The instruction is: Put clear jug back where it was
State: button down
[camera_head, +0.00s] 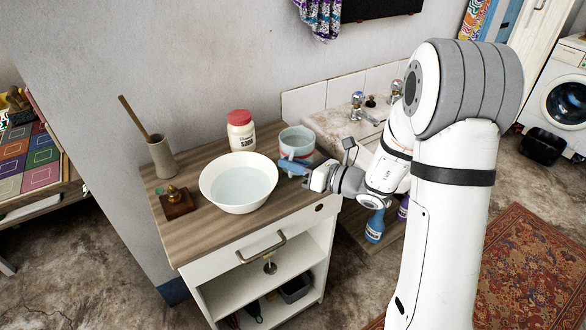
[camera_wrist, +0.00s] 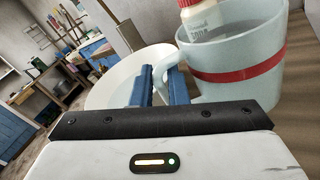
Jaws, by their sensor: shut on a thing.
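The clear jug (camera_head: 298,140) is a bluish see-through vessel with a red band, at the back right of the wooden counter top (camera_head: 240,227). It is upright, beside the sink. In the wrist view the jug (camera_wrist: 240,85) fills the right side, with its handle (camera_wrist: 172,58) toward my fingers. My gripper (camera_head: 284,165), with blue fingers, is shut on the jug's handle; its fingertips also show in the wrist view (camera_wrist: 158,75). I cannot tell whether the jug's base touches the counter.
A white basin (camera_head: 238,183) of water stands close left of the jug. A red-lidded jar (camera_head: 241,130) is behind. A pestle in a mortar (camera_head: 160,157) and a brass bell-like object on a wooden block (camera_head: 176,203) are at left. The sink (camera_head: 345,119) is right.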

jog(key=shift+f, duration=0.7)
jog(key=shift+f, duration=0.15)
jog(key=c, duration=1.4)
grip_release()
